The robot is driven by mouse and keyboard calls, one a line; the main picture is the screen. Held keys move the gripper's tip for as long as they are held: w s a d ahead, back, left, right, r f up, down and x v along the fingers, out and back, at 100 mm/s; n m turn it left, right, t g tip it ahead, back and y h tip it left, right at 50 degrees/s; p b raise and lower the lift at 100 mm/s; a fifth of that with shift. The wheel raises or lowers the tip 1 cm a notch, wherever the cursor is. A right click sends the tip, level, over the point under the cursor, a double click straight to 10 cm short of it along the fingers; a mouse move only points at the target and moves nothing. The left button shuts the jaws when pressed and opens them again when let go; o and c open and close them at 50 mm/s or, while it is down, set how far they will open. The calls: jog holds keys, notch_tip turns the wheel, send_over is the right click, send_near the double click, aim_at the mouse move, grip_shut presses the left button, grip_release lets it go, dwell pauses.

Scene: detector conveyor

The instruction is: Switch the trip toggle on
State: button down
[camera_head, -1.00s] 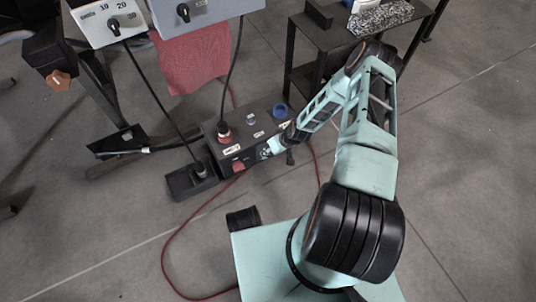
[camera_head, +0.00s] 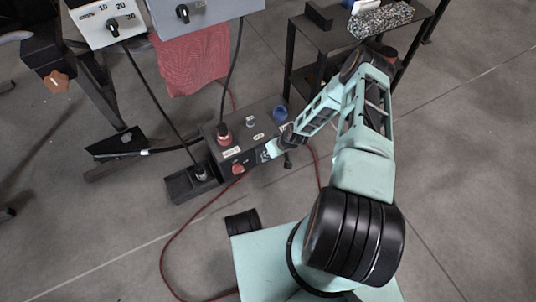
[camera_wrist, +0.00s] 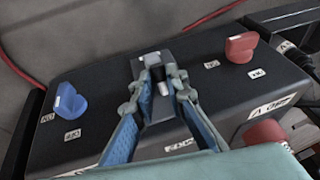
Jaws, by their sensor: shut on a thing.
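The toggle (camera_wrist: 162,82) has a short lever with a pale tip and stands on a grey plate (camera_wrist: 150,68) on the black control box (camera_wrist: 100,60) in the wrist view. My gripper (camera_wrist: 160,92) has its two fingers close on either side of the lever, shut on it. Which way the lever is thrown is hard to tell. In the head view my gripper (camera_head: 269,151) is at the near right side of the box (camera_head: 240,150), and the toggle is too small to make out there.
The wrist view shows a blue knob (camera_wrist: 69,99) left of the toggle, and a red knob (camera_wrist: 240,47) and another red control (camera_wrist: 265,132) to the right. A dark metal table (camera_head: 340,38) stands behind my arm. A red cable (camera_head: 190,222) lies on the floor.

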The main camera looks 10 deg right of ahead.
jog(key=shift+w+a+r+g+h, duration=0.1)
jog(key=shift+w+r+g+h, duration=0.1)
jog(key=shift+g, duration=0.4)
jog(key=shift+w+r+g+h, duration=0.1)
jog(key=shift+r+g, duration=0.05)
jog(key=shift+g, duration=0.45)
jog(key=shift+w+r+m+g+h, duration=0.2)
jog(key=shift+g+h, duration=0.1)
jog(key=shift+g, duration=0.65)
jog(key=shift+w+r+m+g+h, duration=0.15)
jog(key=shift+g+h, duration=0.15)
jog(key=shift+g, duration=0.65)
jog(key=shift+s+a+r+g, duration=0.1)
jog(key=shift+g, duration=0.2)
jog(key=c, duration=1.9)
grip_release()
jog(key=shift+c, duration=0.2)
jog(key=v, duration=1.2)
